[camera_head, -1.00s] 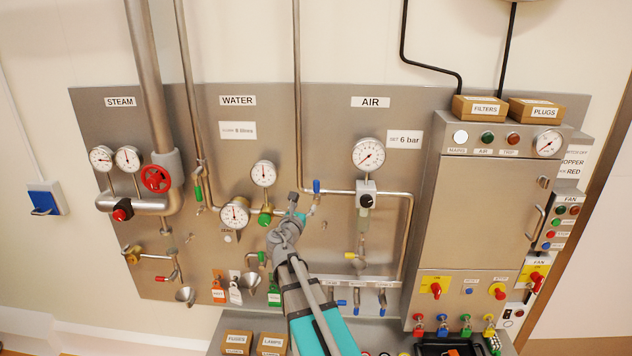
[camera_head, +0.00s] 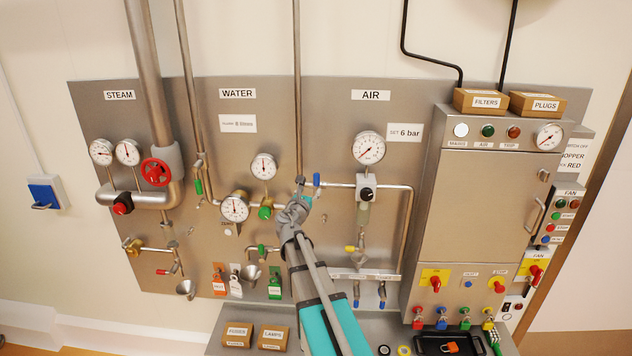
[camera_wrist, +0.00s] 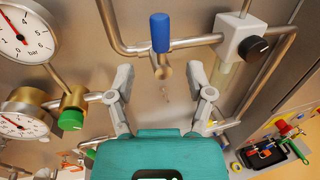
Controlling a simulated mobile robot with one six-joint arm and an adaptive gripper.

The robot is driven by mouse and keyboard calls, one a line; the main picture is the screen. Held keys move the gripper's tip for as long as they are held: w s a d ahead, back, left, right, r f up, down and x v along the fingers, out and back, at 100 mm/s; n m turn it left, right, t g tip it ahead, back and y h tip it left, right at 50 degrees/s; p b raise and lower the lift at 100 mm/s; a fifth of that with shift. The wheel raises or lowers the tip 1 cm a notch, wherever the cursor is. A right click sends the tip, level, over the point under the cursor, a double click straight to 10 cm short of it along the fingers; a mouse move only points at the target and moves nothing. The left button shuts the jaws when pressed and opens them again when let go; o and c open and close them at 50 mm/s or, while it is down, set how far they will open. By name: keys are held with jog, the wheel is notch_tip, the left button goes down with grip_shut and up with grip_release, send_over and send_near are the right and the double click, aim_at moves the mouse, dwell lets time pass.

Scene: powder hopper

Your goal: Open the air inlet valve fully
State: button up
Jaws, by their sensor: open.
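The air inlet valve has a blue handle (camera_head: 316,181) that stands upright, crosswise to the horizontal steel pipe under the AIR label. In the wrist view the blue handle (camera_wrist: 160,33) is near the top centre, with the brass-coloured valve body just below it. My gripper (camera_head: 302,193) is just left of and below the handle in the head view. In the wrist view my gripper (camera_wrist: 160,82) is open, its two fingers spread to either side below the handle. Nothing is between the fingers and neither touches the handle. My gripper hides part of the pipe in the head view.
A regulator with a black knob (camera_head: 366,194) and the air gauge (camera_head: 368,148) sit to the right. A green-capped water valve (camera_head: 265,209) and the water gauges are close on the left. The grey cabinet (camera_head: 484,210) stands further right.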

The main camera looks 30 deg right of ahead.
aim_at(315, 181)
jog(key=x, duration=0.8)
jog(key=shift+w+f, duration=0.1)
grip_shut()
